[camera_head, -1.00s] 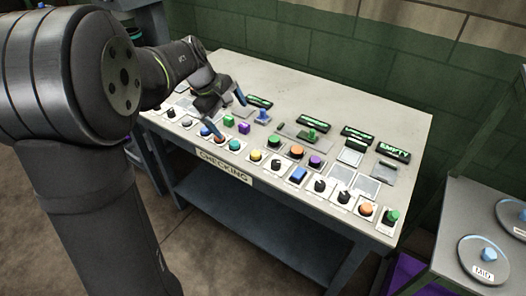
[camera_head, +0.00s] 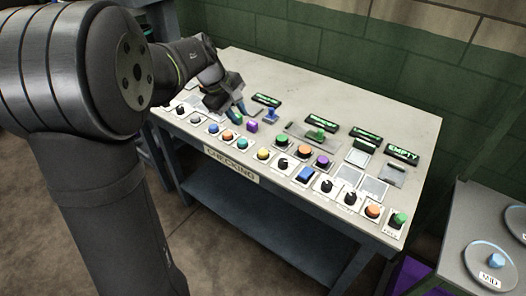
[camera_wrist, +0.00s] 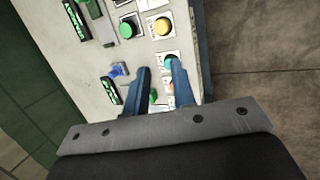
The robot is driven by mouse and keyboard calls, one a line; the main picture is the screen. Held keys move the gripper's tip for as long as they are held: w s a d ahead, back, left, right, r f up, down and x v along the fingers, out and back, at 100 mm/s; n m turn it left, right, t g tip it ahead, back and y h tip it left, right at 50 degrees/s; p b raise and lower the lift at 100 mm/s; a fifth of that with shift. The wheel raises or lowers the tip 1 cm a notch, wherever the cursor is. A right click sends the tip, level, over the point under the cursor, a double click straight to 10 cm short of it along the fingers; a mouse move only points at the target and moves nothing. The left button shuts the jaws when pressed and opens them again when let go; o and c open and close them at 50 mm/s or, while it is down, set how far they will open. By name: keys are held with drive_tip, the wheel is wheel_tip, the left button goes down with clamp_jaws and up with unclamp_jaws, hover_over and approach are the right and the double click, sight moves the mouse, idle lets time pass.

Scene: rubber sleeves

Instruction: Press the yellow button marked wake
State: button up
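The yellow round button (camera_head: 263,154) sits on a small white plate in the front rows of the console table. It also shows in the wrist view (camera_wrist: 162,25), beyond my fingertips. Its label is too small to read. My gripper (camera_head: 237,112) hangs over the left part of the console, left of the yellow button and apart from it. In the wrist view its two blue fingers (camera_wrist: 159,72) have a gap between them, with nothing held. Parts of the panel below are hidden by the fingers.
Close around are a teal button (camera_head: 227,136), a purple block (camera_head: 252,126), a green button (camera_head: 282,139) and a black knob (camera_head: 282,163). Several dark displays with green text, such as EMPTY (camera_head: 402,155), stand behind. The table's back surface is clear.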

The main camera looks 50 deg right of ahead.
clamp_jaws()
idle(1.1)
